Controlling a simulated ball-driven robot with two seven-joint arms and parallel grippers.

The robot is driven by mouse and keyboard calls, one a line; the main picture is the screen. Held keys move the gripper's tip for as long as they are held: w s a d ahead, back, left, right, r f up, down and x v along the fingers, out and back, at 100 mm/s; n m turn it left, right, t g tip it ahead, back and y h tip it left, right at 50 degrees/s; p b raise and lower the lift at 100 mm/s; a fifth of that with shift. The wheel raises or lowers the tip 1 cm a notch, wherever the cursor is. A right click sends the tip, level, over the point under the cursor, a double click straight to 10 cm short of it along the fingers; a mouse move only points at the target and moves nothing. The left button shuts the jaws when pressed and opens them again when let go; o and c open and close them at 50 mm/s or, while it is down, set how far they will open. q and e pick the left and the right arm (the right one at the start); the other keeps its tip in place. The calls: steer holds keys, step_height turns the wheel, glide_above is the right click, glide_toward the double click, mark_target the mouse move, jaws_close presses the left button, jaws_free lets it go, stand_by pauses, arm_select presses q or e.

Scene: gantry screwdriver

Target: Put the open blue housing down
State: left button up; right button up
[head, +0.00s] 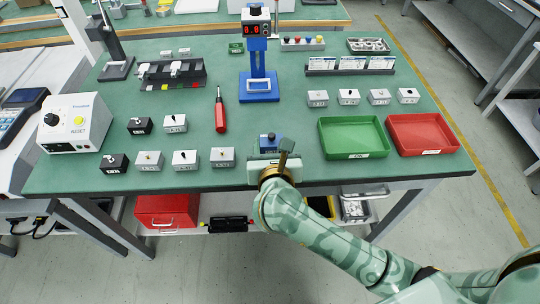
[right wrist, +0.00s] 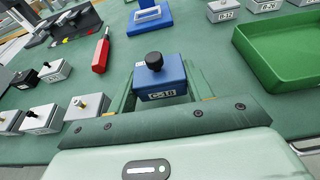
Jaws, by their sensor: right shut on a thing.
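The blue housing (right wrist: 160,80) is a small box with a black knob on top and a label on its front that seems to read C-18. My right gripper (right wrist: 160,92) is shut on it, with one finger on each side. In the head view the blue housing (head: 268,140) shows just beyond my right gripper (head: 272,152), near the front edge of the green bench (head: 300,130). I cannot tell whether its underside touches the bench. My left gripper is not in view.
Grey and black housings (head: 184,158) stand to the left. A red screwdriver (head: 220,112) lies behind them. A blue stand (head: 259,85) with a red display is at the back. A green tray (head: 352,138) and a red tray (head: 422,134) lie to the right. Bare bench surrounds the held housing.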

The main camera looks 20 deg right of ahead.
step_height(320, 180, down, 3)
steer(key=shift+f+b, duration=0.2)
steer(key=shift+b, duration=0.5)
steer(key=shift+r, duration=0.3)
steer(key=shift+f, duration=0.25)
steer(key=o, duration=1.1)
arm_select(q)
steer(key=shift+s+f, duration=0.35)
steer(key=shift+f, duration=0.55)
arm_select(e)
steer(key=shift+r, duration=0.1)
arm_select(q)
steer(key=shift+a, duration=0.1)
arm_select(e)
steer(key=shift+r, duration=0.25)
arm_select(q)
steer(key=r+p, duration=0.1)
steer(key=p, duration=0.1)
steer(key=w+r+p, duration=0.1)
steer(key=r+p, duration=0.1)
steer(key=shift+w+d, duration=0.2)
arm_select(e)
steer(key=v, duration=1.2)
steer(key=shift+a, duration=0.1)
